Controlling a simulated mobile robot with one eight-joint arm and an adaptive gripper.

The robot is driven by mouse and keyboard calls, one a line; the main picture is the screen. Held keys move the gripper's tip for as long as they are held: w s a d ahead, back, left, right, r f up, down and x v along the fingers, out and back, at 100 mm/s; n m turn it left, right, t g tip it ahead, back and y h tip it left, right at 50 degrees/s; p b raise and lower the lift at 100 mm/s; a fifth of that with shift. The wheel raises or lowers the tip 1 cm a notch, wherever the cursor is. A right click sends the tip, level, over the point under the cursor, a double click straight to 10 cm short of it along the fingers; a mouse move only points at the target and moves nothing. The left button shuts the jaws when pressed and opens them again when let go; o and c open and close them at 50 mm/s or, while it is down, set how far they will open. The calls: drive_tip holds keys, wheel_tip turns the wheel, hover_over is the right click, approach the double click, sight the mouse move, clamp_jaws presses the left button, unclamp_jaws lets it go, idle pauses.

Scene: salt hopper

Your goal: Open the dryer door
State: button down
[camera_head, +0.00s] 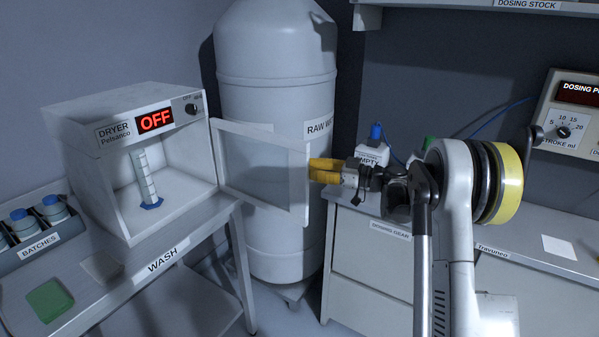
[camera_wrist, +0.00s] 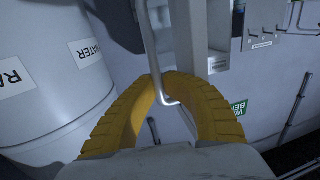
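The white dryer (camera_head: 125,165) stands on the left bench with its display reading OFF. Its framed, see-through door (camera_head: 262,170) is swung wide open to the right, standing out from the dryer's front. A clear cylinder with a blue foot (camera_head: 147,180) stands inside. My gripper (camera_head: 318,171) is at the door's free edge, its yellow fingers on the far right side of the frame. In the wrist view, the fingers (camera_wrist: 163,78) curve together around the thin grey bar handle (camera_wrist: 152,45), beside the door frame (camera_wrist: 187,40). The handle is hidden in the head view.
A large raw water tank (camera_head: 275,85) stands close behind the door. Bottles in a batches rack (camera_head: 38,240) and a green pad (camera_head: 49,301) are on the left bench. The dosing counter (camera_head: 375,220) is at right, below my arm. Floor shows between the benches.

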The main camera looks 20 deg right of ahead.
drive_tip(key=shift+w+d, duration=0.2)
drive_tip(key=shift+d, duration=0.05)
drive_tip(key=c, duration=1.5)
unclamp_jaws()
drive_tip(key=v, duration=1.2)
